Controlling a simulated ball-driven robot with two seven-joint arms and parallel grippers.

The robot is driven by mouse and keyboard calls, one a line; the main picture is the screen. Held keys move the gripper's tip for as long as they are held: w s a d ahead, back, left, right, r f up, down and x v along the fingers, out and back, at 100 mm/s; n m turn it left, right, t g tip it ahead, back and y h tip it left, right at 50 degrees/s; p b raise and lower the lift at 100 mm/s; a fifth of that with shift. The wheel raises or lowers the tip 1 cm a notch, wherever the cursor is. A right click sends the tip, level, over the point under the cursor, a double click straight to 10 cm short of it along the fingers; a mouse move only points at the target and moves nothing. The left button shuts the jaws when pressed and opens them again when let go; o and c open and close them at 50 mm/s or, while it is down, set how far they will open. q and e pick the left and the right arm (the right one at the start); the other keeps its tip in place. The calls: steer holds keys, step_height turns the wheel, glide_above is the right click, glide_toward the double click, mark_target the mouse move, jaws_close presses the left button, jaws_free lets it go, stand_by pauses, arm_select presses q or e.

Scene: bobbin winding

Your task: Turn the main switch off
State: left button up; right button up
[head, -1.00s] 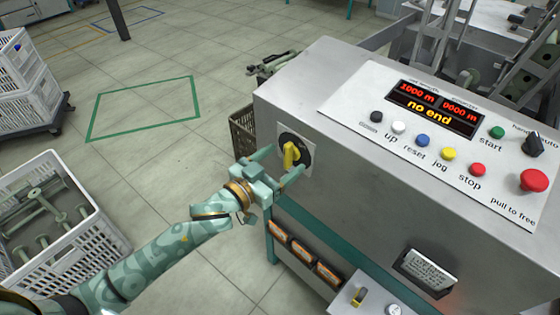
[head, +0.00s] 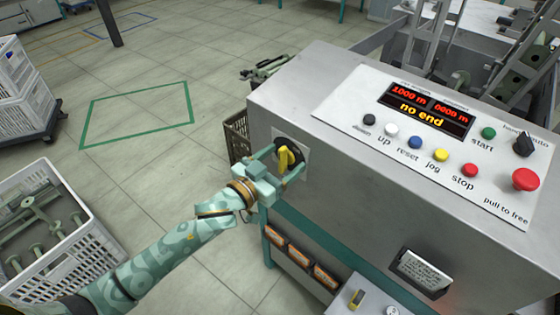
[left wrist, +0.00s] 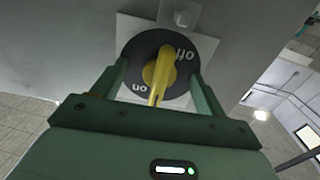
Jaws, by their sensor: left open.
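The main switch is a yellow handle (head: 284,158) on a black round disc on the side of the grey machine. The left wrist view shows the yellow handle (left wrist: 160,76) close up, on the black disc (left wrist: 137,52) marked "off" at upper right and "on" at lower left. The handle lies roughly upright in that view, slightly tilted. My left gripper (head: 283,160) is open, its fingers on either side of the handle. In the left wrist view a gap shows between the handle and each finger. My right gripper is not in view.
The machine's top panel (head: 360,100) has a lit display reading "no end" and several buttons. A dark crate (head: 237,138) stands behind the gripper. A white crate of bobbins (head: 100,250) is at lower left. Orange boxes (head: 300,258) sit on a shelf below.

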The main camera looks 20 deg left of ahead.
arm_select(q)
steer(key=c, duration=1.4)
steer(key=shift+o, duration=0.2)
steer(key=shift+r+n+p, duration=0.2)
steer(key=shift+n+p, duration=0.9)
steer(key=shift+n, duration=0.2)
steer(key=shift+n+p, duration=0.3)
steer(key=shift+n, duration=0.2)
steer(key=shift+f, duration=0.15)
